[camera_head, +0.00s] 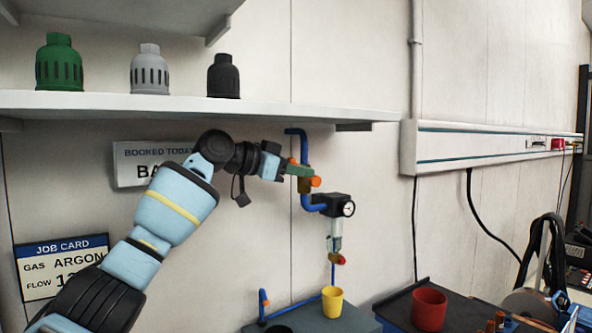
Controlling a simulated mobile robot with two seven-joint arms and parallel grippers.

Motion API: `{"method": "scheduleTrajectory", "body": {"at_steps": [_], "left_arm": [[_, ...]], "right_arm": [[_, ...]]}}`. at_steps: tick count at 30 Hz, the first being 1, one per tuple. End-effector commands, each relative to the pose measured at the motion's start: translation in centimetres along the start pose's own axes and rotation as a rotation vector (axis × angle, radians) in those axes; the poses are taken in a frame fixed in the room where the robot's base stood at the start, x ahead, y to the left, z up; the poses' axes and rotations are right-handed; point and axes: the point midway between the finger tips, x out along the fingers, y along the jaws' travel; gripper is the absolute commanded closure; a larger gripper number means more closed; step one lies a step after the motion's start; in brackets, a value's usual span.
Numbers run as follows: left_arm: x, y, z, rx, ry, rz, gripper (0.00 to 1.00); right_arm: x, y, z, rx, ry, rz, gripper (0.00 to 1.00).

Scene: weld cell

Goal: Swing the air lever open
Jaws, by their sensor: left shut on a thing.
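The air lever (316,182) is orange and sits at a brass-coloured valve on the blue air pipe (304,146) on the wall. Its end shows just past my left gripper's fingers. My left gripper (299,171) reaches in from the left at the valve and is shut on the lever. The fingers hide much of the lever, so I cannot tell its exact angle. A black regulator with a round gauge (348,209) and a clear bowl hangs just below on the same pipe. My right gripper is out of view.
A shelf (270,103) with green, grey and black caps runs above my arm. A yellow cup (332,301) and a red cup (429,309) stand below at the front. A white wall trunking (470,146) is at right. The wall between it and the regulator is clear.

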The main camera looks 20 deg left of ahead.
Motion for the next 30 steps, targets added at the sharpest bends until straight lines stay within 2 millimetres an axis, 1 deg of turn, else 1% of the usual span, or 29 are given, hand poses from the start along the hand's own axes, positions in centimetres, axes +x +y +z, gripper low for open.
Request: {"method": "scheduleTrajectory", "body": {"at_steps": [1,12,13,15,16,25,28,30], "left_arm": [[0.0,0.1,-0.2,0.0,0.0,0.001,1.0],[0.0,0.1,-0.2,0.001,-0.002,0.001,1.0],[0.0,0.1,-0.2,0.001,-0.002,0.001,0.74],[0.0,0.1,-0.2,0.001,-0.003,0.001,0.65],[0.0,0.1,-0.2,0.001,-0.003,0.001,0.63],[-0.1,0.0,-0.1,0.0,-0.004,0.001,0.63],[-0.9,-0.1,-0.1,0.001,-0.003,0.0,0.63],[-1.8,-0.1,-0.1,0.002,-0.003,0.0,0.63]], "right_arm": [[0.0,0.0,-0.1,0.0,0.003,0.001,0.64],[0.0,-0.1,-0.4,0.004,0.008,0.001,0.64],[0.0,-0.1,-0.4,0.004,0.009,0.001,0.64],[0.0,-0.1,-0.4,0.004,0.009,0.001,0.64],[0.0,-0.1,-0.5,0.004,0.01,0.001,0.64],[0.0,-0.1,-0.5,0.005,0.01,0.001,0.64],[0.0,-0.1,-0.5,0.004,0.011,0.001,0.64],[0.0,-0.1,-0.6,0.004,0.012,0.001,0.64]]}}
